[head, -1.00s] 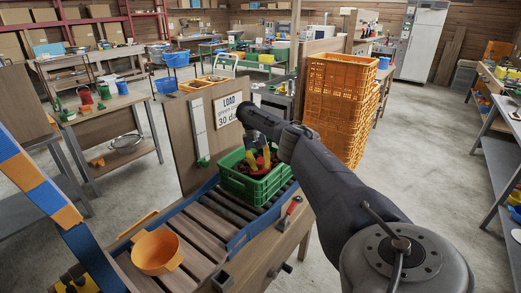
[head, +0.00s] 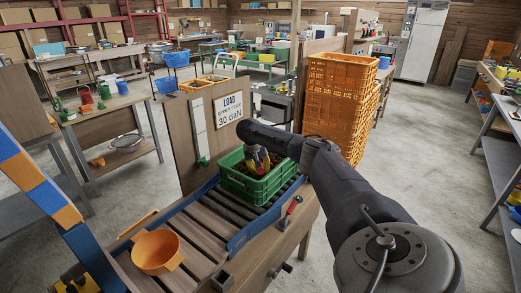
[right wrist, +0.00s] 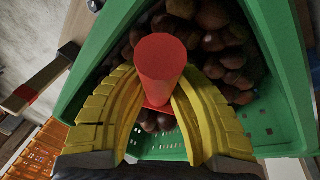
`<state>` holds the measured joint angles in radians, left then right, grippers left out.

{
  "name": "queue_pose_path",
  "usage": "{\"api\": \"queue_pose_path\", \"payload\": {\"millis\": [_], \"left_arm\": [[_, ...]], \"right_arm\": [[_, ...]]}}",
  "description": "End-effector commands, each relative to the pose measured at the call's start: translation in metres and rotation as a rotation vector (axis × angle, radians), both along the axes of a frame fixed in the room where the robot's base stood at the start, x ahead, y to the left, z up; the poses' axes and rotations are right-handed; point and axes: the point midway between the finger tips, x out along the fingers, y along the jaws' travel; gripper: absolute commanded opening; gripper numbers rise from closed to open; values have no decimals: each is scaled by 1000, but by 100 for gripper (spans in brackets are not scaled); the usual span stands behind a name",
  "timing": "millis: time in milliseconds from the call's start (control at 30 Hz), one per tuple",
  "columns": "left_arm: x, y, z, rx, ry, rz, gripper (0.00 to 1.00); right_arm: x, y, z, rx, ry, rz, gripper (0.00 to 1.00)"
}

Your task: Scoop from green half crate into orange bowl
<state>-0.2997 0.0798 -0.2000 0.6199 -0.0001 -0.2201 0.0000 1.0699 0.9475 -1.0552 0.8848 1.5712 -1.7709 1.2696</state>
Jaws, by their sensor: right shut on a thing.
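The green half crate (head: 262,190) stands on the roller conveyor and holds dark brown chestnuts (right wrist: 215,45). My right gripper (head: 258,163) reaches down into the crate, its yellow fingers shut around the upright red handle of a scoop (right wrist: 162,62). In the right wrist view the gripper (right wrist: 160,100) shows chestnuts beyond and below the handle; most of the scoop below it is hidden. The orange bowl (head: 157,251) stands empty on the wooden slats to the left of the crate. Yellow and black parts at the bottom left edge look like my left gripper (head: 78,284), mostly cut off.
A wooden board with a load sign (head: 230,109) stands behind the crate. A red-handled lever (head: 292,207) is at the conveyor's near side. Stacked orange crates (head: 338,105) stand behind my right arm. A blue and orange beam (head: 35,180) rises at the left.

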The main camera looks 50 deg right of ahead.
Motion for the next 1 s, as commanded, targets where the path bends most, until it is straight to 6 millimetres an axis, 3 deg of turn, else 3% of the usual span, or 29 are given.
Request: {"api": "queue_pose_path", "payload": {"millis": [1000], "left_arm": [[0,0,0,0,0,0,44]], "right_arm": [[-21,23,89,-165,-144,2,0]]}}
